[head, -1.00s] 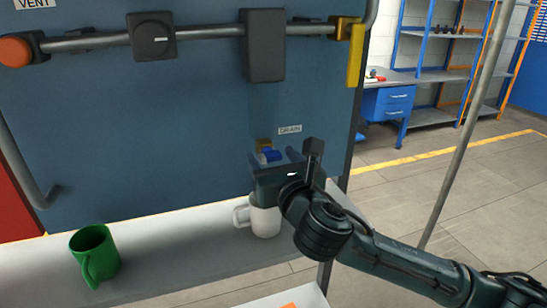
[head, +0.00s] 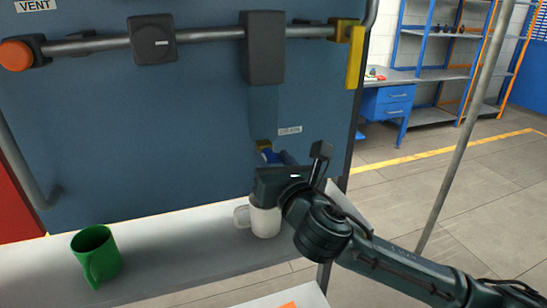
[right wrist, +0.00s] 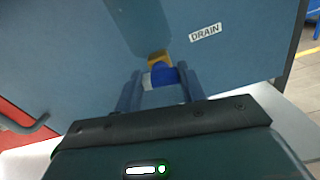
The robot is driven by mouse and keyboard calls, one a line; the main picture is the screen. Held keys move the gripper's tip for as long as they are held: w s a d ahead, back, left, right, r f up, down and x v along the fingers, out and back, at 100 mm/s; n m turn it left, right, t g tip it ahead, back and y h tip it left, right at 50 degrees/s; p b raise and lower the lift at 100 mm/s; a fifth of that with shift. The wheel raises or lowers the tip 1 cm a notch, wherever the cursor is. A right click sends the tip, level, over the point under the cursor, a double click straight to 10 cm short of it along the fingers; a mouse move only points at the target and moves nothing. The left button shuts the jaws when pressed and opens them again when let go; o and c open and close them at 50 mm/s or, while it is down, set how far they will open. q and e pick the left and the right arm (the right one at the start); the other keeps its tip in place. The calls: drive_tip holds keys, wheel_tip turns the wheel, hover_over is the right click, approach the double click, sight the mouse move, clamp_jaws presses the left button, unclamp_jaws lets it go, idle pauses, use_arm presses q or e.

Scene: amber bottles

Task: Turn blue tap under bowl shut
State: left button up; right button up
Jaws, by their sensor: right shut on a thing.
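The blue tap (head: 264,154) sits on a brass fitting (head: 263,144) low on the blue-grey panel, beside the DRAIN label. A faint see-through bowl (head: 264,108) hangs above it, under a dark block on the pipe. My right gripper (head: 274,159) is at the tap, with its fingers partly hidden by its own body. In the right wrist view, my right gripper (right wrist: 159,84) has one finger on each side of the blue tap (right wrist: 163,74) and is shut on it. A pale part shows at the tap's left. My left gripper is not in view.
A white mug (head: 264,220) stands on the grey shelf (head: 180,250) just below my right gripper. A green mug (head: 95,255) stands at the shelf's left. A pipe with an orange knob (head: 15,53) and dark fittings crosses the panel above. Open floor lies right.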

drive_tip(key=shift+m, duration=1.3)
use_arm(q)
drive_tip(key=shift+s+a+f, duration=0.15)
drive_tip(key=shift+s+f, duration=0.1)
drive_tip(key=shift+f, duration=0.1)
use_arm(e)
drive_tip(key=o, duration=1)
use_arm(q)
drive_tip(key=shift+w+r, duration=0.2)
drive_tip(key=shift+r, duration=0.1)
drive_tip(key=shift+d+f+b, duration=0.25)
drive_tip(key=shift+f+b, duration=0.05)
drive_tip(key=shift+b, duration=0.5)
use_arm(e)
drive_tip(key=shift+v, duration=6.65)
